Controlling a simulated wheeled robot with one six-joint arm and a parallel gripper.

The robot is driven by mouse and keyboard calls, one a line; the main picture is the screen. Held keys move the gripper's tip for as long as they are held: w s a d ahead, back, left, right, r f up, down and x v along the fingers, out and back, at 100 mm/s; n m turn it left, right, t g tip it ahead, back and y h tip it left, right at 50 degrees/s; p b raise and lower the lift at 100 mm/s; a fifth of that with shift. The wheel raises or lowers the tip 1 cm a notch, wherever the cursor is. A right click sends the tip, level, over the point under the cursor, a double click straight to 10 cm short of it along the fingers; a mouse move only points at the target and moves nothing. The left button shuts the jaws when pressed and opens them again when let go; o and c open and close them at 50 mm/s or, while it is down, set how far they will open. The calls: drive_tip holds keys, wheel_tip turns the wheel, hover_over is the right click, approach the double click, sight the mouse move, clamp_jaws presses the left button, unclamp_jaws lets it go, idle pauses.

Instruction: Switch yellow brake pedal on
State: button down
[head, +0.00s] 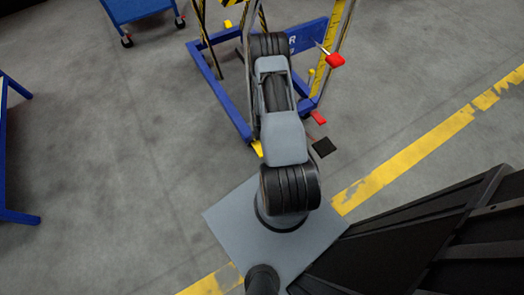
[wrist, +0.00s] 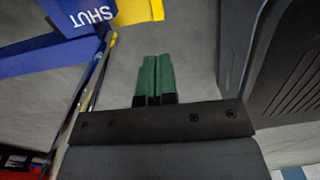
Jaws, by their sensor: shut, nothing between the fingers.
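My gripper (wrist: 154,80) shows in the wrist view with its two green fingers together and nothing between them. A yellow part (wrist: 138,12) lies beyond the fingertips at the top edge, apart from them; it is cut off, so I cannot tell if it is the brake pedal. In the head view, a small yellow piece (head: 257,148) shows at the near foot of the blue frame, partly behind my arm. Another small yellow piece (head: 311,75) is right of my arm. Which of these is the pedal is unclear. My gripper is hidden in the head view.
The blue frame (head: 233,113) has striped posts and red parts (head: 335,60) at its right. A blue panel marked SHUT (wrist: 90,15) is left of my fingers. A dark grey body (wrist: 285,65) stands close on the right. Open floor (head: 110,110) lies left.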

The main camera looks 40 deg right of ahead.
drive_tip(key=shift+f, duration=0.1)
wheel_tip(320, 180, down, 14)
drive_tip(key=b, duration=0.5)
drive_tip(key=shift+s+d+b, duration=0.1)
drive_tip(key=shift+d+b, duration=0.05)
drive_tip(key=shift+b, duration=0.15)
